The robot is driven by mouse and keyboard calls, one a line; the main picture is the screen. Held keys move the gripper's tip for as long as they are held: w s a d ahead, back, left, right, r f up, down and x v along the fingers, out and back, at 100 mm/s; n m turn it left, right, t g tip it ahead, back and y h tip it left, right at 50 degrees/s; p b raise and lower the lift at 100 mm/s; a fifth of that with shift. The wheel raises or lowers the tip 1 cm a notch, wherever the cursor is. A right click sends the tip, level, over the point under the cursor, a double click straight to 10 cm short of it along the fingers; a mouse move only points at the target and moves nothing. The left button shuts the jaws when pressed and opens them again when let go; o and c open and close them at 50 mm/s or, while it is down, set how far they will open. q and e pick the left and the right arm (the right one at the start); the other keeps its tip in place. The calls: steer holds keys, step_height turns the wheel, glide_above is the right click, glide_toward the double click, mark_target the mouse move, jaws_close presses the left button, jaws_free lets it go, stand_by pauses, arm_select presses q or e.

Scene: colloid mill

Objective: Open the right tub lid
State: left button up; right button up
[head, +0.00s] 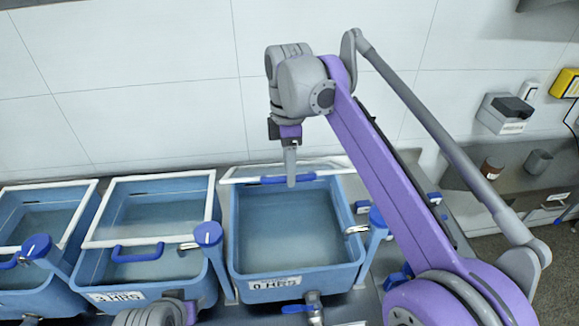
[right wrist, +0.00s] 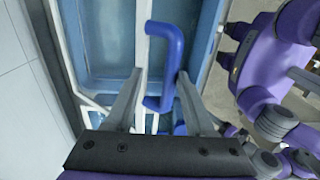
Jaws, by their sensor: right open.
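The right tub (head: 240,240) is blue, holds cloudy liquid and carries a "0 HRS" label. Its white-framed lid (head: 340,167) is raised at the back, near the wall, seen almost edge-on. The tub's top is uncovered. The lid's blue handle (head: 270,180) also shows in the right wrist view (right wrist: 177,50). My right gripper (head: 291,182) points down at the handle in the head view. In the right wrist view my gripper (right wrist: 160,76) is open, with fingers apart on either side of part of the handle. Contact is unclear.
The middle tub (head: 211,285) and left tub (head: 15,292) stand to the left, with white-framed lids lying over them. A tiled wall (head: 150,100) rises close behind. A grey shelf (head: 520,178) is at the right.

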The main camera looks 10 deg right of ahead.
steer(key=shift+s, duration=0.15)
stand_by(0.3)
step_height(320, 180, up, 11)
steer(key=shift+w+f, duration=0.15)
steer(key=shift+w, duration=0.2)
stand_by(0.4)
